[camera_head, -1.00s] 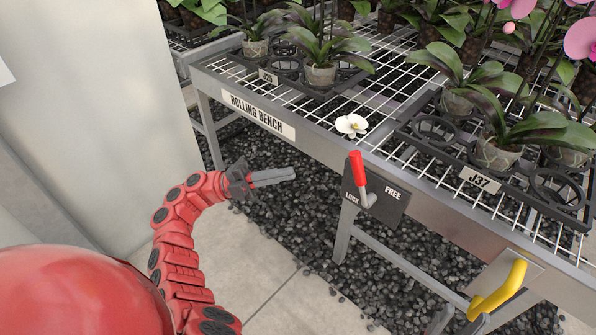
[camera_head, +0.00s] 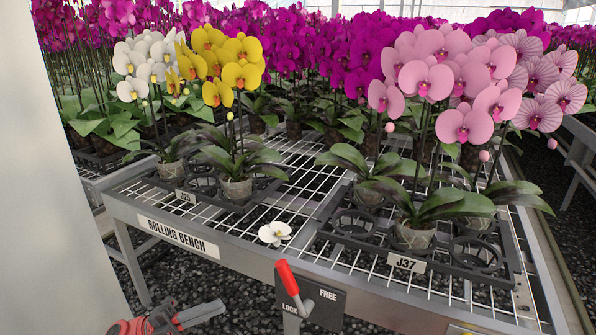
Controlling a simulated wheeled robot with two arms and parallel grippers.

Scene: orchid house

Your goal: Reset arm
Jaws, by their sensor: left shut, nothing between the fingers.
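My left gripper (camera_head: 200,313) shows at the lower left edge of the head view, with its grey fingers shut and nothing between them. It is below the front rail of the rolling bench (camera_head: 228,250), apart from it and left of the lock lever. The red-handled lever (camera_head: 287,277) stands on a dark plate (camera_head: 325,301) marked LOCK and FREE; its red grip tilts up and to the left. Most of my left arm is below the picture. My right gripper is not in view.
A loose white flower (camera_head: 275,233) lies on the bench mesh near the front rail. A black tray labelled J25 (camera_head: 186,196) holds yellow and white orchids; a tray labelled J37 (camera_head: 406,264) holds pink ones. A pale wall (camera_head: 60,190) stands at the left. Dark gravel lies below.

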